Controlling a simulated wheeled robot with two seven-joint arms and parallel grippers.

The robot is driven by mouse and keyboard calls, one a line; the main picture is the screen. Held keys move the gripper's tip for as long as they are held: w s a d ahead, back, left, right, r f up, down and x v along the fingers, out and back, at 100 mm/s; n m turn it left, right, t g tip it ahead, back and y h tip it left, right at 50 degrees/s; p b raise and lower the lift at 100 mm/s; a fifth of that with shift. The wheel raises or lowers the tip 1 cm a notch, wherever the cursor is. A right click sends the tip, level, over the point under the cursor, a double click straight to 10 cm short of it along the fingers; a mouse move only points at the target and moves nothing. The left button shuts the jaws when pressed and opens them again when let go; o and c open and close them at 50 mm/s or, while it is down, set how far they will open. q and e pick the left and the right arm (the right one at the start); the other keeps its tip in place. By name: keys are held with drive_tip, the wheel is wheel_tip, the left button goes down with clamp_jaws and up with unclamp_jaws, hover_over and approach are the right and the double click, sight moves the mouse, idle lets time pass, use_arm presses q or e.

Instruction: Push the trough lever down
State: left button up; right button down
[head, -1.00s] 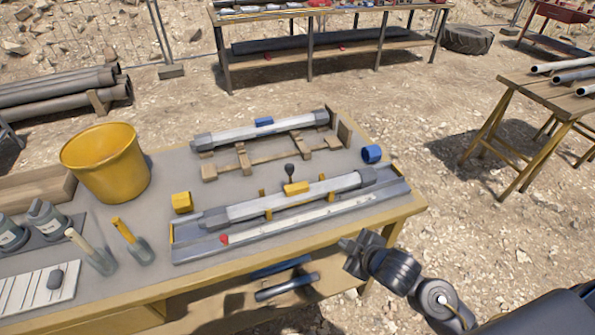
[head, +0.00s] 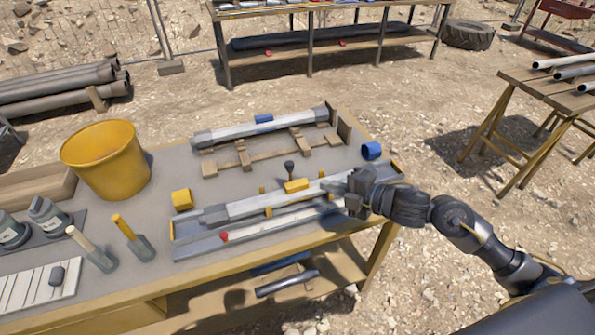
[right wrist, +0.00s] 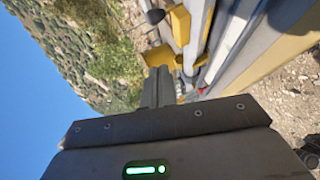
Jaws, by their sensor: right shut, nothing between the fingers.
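The trough (head: 190,243) lies along the front of the work table, with a grey core tube (head: 260,205) in it. A lever with a black knob (head: 289,166) stands upright behind the yellow block (head: 296,185) on the tube. The knob also shows in the right wrist view (right wrist: 154,16), beyond my fingertips. My right gripper (head: 350,190) is over the right end of the trough, right of the lever and apart from it. Its fingers are together and empty in the right wrist view (right wrist: 157,85). My left gripper is out of sight.
A second tube (head: 235,133) rests on a wooden rack behind the trough. A blue ring (head: 371,151) sits at the right edge, a yellow cube (head: 181,199) at the trough's left.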

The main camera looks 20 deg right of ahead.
sight(298, 181)
drive_tip(key=p+x, duration=0.2)
drive_tip(key=x, duration=0.7)
drive_tip(key=shift+w+a, duration=0.25)
drive_tip(key=w, duration=0.1)
drive_tip(key=w+f+p, duration=0.1)
drive_tip(key=w, duration=0.1)
drive_tip(key=shift+d, duration=0.25)
drive_tip(key=shift+w+f, duration=0.25)
drive_tip(key=shift+w, duration=0.1)
drive_tip(key=shift+d, duration=0.1)
